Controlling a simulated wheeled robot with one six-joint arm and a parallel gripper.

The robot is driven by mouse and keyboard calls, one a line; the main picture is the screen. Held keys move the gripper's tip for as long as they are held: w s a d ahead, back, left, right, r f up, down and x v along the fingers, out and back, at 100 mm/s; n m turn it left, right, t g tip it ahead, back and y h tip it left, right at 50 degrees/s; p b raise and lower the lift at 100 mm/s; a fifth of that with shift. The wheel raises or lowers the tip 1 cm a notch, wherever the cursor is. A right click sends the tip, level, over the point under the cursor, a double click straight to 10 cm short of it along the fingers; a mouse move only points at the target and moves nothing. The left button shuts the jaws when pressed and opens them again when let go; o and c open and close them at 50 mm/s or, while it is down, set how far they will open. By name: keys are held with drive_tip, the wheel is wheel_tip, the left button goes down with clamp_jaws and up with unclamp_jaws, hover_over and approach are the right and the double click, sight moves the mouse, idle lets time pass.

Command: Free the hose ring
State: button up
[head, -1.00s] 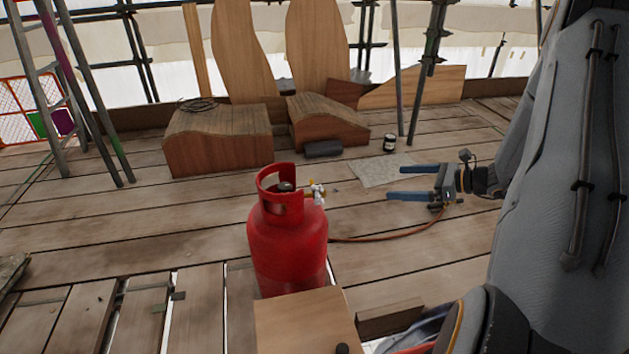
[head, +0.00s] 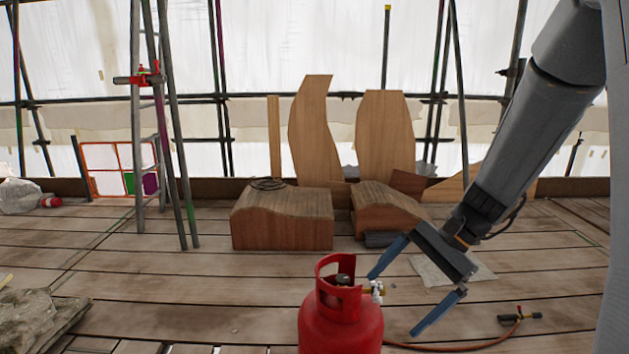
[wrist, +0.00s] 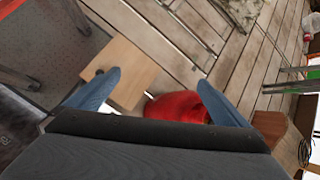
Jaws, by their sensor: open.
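A thin dark coiled ring (head: 267,184) lies on top of the left carved wooden block (head: 282,222) in the head view. A dark loop at the right edge of the wrist view (wrist: 303,152) looks like the same coil. A red gas cylinder (head: 340,325) stands in front, with an orange hose (head: 450,346) running right from its valve (head: 376,289) to a torch (head: 521,315) on the planks. My gripper (head: 391,306) is open and empty, its blue fingers spread, right of the cylinder top in the picture. I cannot tell which hose part is caught.
A second carved block (head: 385,210) stands to the right, tall wooden panels (head: 315,130) behind. A ladder (head: 150,130) and scaffold poles stand left. A wooden board (wrist: 125,72) shows in the wrist view.

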drive_tip(key=s+a+r+n+t+h, duration=0.1)
drive_tip(key=s+a+r+n+h, duration=0.25)
drive_tip(key=s+n, duration=0.4)
drive_tip(key=s+a+r+n+h, duration=0.2)
drive_tip(key=s+a+n+h, duration=0.15)
drive_tip(key=s+n, duration=0.35)
drive_tip(key=s+d+r+m+p, duration=0.1)
drive_tip(key=d+r+m+p, duration=0.2)
drive_tip(key=d+r+p, duration=0.4)
drive_tip(key=d+p, duration=0.2)
drive_tip(key=p, duration=0.5)
drive_tip(key=shift+s+h, duration=0.25)
drive_tip(key=shift+h, duration=0.05)
